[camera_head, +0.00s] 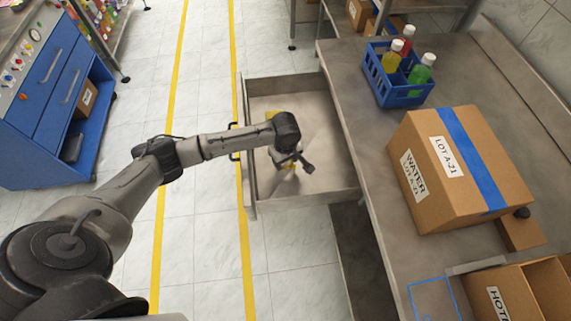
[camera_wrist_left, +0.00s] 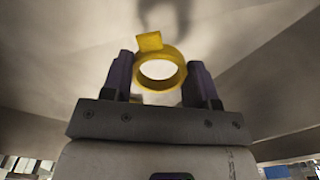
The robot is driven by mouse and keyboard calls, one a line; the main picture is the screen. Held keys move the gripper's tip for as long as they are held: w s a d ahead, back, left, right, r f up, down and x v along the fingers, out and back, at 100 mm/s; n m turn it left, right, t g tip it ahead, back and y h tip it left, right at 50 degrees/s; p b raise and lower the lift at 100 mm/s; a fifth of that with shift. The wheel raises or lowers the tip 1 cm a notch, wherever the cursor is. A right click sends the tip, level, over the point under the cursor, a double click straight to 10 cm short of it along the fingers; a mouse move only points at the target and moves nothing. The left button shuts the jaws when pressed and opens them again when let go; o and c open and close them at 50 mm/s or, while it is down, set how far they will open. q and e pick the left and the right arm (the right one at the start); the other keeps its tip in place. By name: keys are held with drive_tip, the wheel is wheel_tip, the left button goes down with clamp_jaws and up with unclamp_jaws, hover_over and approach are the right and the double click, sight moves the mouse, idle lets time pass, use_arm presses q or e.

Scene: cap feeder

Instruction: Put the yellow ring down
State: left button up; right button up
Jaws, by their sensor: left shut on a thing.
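The yellow ring (camera_wrist_left: 160,84), a round band with a small square tab, sits between the two dark fingers of my left gripper (camera_wrist_left: 160,76) in the left wrist view. The gripper is shut on it. In the head view my left gripper (camera_head: 292,161) is inside the open drawer (camera_head: 328,190), over its floor, with a bit of yellow showing at the fingers. I cannot tell whether the ring touches the drawer floor. Another yellow patch (camera_head: 271,114) shows behind my wrist, mostly hidden. My right gripper is not in view.
The drawer is pulled out from the grey workbench (camera_head: 350,80). On the bench stand a blue crate (camera_head: 400,97) of bottles, a large cardboard box (camera_head: 440,195) and an open box (camera_head: 520,293). A blue cabinet (camera_head: 45,120) stands at left. The drawer's front-right floor is clear.

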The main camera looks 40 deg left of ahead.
use_arm(q)
wheel_tip(320, 180, down, 3)
drive_tip(key=shift+r+b, duration=0.1)
drive_tip(key=shift+b, duration=0.4)
drive_tip(key=o, duration=0.9)
wheel_tip(320, 180, up, 12)
drive_tip(key=p, duration=0.4)
